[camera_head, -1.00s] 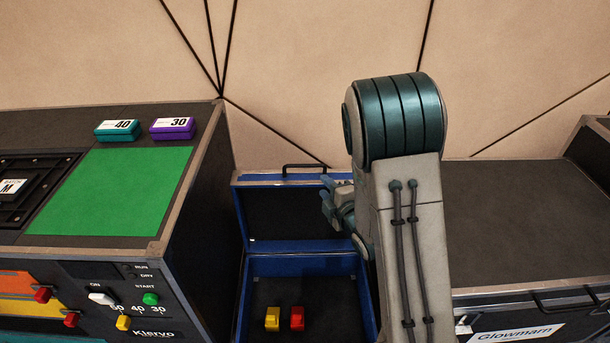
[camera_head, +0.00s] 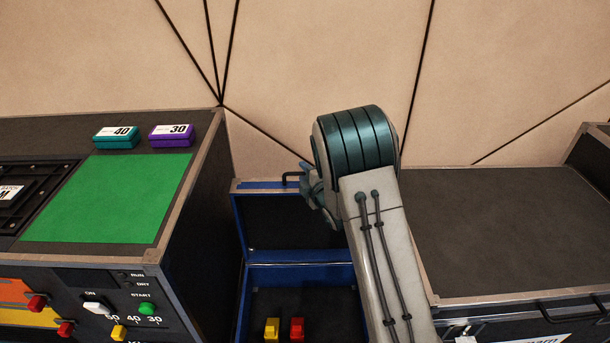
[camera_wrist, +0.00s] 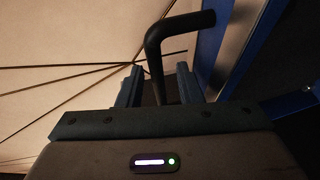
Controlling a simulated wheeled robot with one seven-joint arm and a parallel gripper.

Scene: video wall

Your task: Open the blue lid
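The blue-edged lid (camera_head: 262,222) of a blue case stands raised at the back, its dark inner face toward me. A black bar handle (camera_head: 290,176) rises from the lid's top edge, and most of it is hidden behind my arm. My gripper (camera_head: 308,180) is in front of the lid's upper part by the handle. In the wrist view, the two fingers of my gripper (camera_wrist: 157,82) are apart, with one leg of the handle (camera_wrist: 155,62) showing between them. The lid's blue edge (camera_wrist: 238,50) runs along the right of that view.
The case's open box (camera_head: 300,272) holds a yellow block (camera_head: 271,328) and a red block (camera_head: 297,329). A dark console with a green panel (camera_head: 110,198) stands left. A dark chest (camera_head: 500,230) stands right, and a beige wall is behind.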

